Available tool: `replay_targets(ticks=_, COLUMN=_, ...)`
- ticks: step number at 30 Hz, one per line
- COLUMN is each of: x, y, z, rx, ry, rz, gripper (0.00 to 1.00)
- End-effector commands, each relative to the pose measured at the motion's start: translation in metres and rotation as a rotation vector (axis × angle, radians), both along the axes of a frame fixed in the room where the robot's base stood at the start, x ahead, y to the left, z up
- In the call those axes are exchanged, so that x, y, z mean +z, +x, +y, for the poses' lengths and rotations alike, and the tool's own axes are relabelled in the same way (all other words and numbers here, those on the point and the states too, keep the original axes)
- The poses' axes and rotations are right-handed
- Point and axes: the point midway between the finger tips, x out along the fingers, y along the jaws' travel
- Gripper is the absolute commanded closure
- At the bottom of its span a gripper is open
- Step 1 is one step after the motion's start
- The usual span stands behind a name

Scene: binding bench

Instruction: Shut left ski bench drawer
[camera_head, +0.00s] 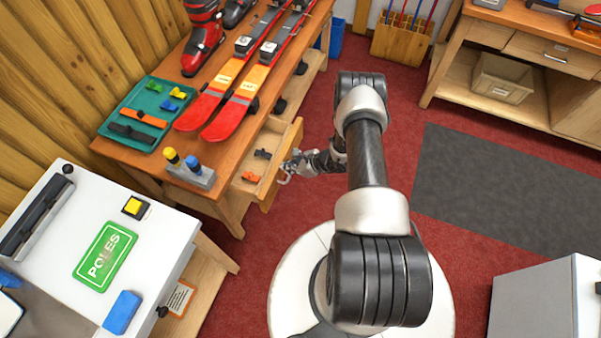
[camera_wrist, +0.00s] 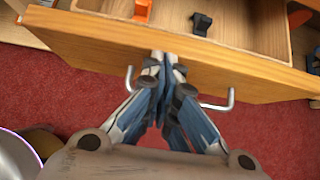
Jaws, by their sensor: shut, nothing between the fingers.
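The left ski bench drawer (camera_head: 262,165) stands pulled out from the wooden ski bench (camera_head: 217,158), with orange and black small items inside. In the wrist view the drawer's front panel (camera_wrist: 215,66) runs across the upper part, with its metal bar handle (camera_wrist: 231,100) below the top edge. My gripper (camera_wrist: 160,58) is shut and empty, its fingertips at the front panel between the two ends of the handle. I cannot tell for sure whether they touch the panel. In the head view my gripper (camera_head: 287,173) is at the drawer's front, partly hard to make out.
Red and orange skis (camera_head: 240,85), a ski boot (camera_head: 203,40) and a green tray (camera_head: 146,115) lie on the bench top. A white cabinet with a green POLES sign (camera_head: 105,256) stands at lower left. Red floor and a grey mat (camera_head: 500,185) lie to the right.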

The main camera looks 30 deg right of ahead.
Motion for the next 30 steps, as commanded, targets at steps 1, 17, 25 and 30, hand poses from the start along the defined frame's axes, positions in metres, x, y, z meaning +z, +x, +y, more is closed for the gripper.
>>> replay_targets(ticks=1, x=-0.003, y=0.011, z=0.010, rx=0.007, ry=-0.002, rz=-0.003, gripper=1.00)
replay_targets(ticks=17, x=-0.003, y=0.093, z=0.073, rx=0.003, ry=-0.001, rz=-0.001, gripper=1.00)
replay_targets(ticks=25, x=-0.001, y=0.105, z=0.081, rx=-0.001, ry=0.000, rz=0.001, gripper=1.00)
replay_targets(ticks=30, x=0.000, y=0.105, z=0.082, rx=-0.001, ry=0.000, rz=0.001, gripper=1.00)
